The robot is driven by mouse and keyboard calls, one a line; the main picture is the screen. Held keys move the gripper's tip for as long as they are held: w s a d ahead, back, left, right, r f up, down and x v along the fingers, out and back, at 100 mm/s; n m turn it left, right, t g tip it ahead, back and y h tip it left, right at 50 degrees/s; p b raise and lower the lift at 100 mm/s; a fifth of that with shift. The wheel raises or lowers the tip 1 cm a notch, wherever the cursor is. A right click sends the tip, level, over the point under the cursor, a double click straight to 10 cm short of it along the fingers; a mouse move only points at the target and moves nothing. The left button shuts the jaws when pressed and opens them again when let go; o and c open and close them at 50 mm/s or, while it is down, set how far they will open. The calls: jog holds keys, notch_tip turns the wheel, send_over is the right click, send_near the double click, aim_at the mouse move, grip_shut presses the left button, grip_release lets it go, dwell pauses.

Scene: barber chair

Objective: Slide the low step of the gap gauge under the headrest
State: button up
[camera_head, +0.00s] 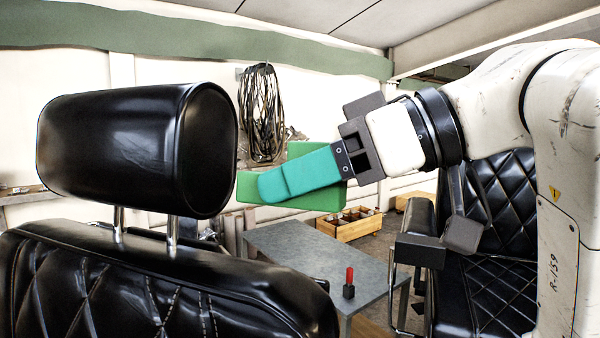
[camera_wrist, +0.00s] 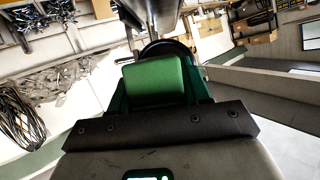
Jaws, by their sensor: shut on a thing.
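The black headrest (camera_head: 130,150) stands on two metal posts (camera_head: 172,234) above the quilted chair back (camera_head: 150,285), with a narrow gap between them. My gripper (camera_head: 275,186), with teal fingers, is shut on the bright green gap gauge (camera_head: 317,203) to the right of the headrest. The gauge's thinner low step (camera_head: 246,188) points left, its tip next to the headrest's right end in the picture and higher than the gap. I cannot tell the depth between them. The near finger hides part of the gauge. In the wrist view the green gauge (camera_wrist: 155,80) sits between the fingers.
A grey table (camera_head: 300,250) with a small red-handled item (camera_head: 349,283) stands below my gripper. A wooden crate (camera_head: 350,226) is behind it. Another black quilted chair (camera_head: 490,270) is at the right. Coiled cables (camera_head: 262,115) hang on the wall.

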jog(key=b, duration=0.4)
send_near(231, 262)
jog(key=shift+x, duration=1.4)
jog(key=shift+w+a+r+p, duration=0.1)
jog(key=shift+w+a+p, duration=0.2)
jog(key=shift+a, duration=0.75)
jog(key=shift+w+a+f+p, duration=0.1)
jog(key=shift+w+a+p, duration=0.2)
jog(key=shift+a, duration=0.75)
jog(key=shift+w+a+r+p, duration=0.15)
jog(key=shift+w+a, duration=0.25)
jog(key=shift+a, duration=0.6)
jog(key=o, duration=1.3)
jog(key=shift+c, duration=0.2)
jog(key=shift+s+d+r+p, duration=0.1)
jog(key=shift+s+d+p, duration=0.25)
jog(key=shift+d, duration=0.8)
jog(key=shift+s+d+f+p, duration=0.15)
jog(key=shift+s+d, duration=0.35)
jog(key=shift+d, duration=0.65)
jog(key=shift+s+d+r+p, duration=0.15)
jog(key=shift+s+d+p, duration=0.25)
jog(key=shift+d, duration=0.8)
